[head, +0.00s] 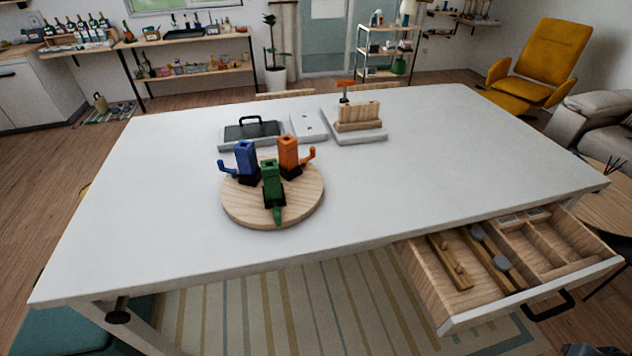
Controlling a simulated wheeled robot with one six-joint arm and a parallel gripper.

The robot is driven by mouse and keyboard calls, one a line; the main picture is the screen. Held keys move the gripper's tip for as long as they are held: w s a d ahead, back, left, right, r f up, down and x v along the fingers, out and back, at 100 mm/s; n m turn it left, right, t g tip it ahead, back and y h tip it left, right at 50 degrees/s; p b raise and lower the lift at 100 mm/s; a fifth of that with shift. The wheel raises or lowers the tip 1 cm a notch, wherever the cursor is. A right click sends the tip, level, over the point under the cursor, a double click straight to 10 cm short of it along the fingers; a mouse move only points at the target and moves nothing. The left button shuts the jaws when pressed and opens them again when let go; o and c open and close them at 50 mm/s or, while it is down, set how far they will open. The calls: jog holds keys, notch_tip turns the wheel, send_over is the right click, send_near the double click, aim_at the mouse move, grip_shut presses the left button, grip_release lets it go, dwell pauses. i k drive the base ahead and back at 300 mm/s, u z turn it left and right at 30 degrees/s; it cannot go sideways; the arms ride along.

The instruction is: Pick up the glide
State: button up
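I cannot tell for sure which thing is the glide. A round wooden board (235,205) on the white table (420,180) bears a blue piece (245,157), an orange piece (289,152) and a green piece (271,182), each with a black base and a side lever. The open drawer (545,300) at the table's right front holds a wooden bar (450,262) and a grey-and-wood piece (492,258). A dark knob-like piece (119,312) shows below the table's front left edge. My gripper is not recognisable in this view.
Behind the board stand a grey tray with a black handle (250,122), a white plate (308,127) and a grey base with a slotted wooden block (358,115). The tabletop's left and right sides are clear. The drawer sticks out in front.

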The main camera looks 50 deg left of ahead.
aim_at(500, 262)
jog(key=z, duration=1)
jog(key=i, duration=0.6)
jog(key=u, duration=0.5)
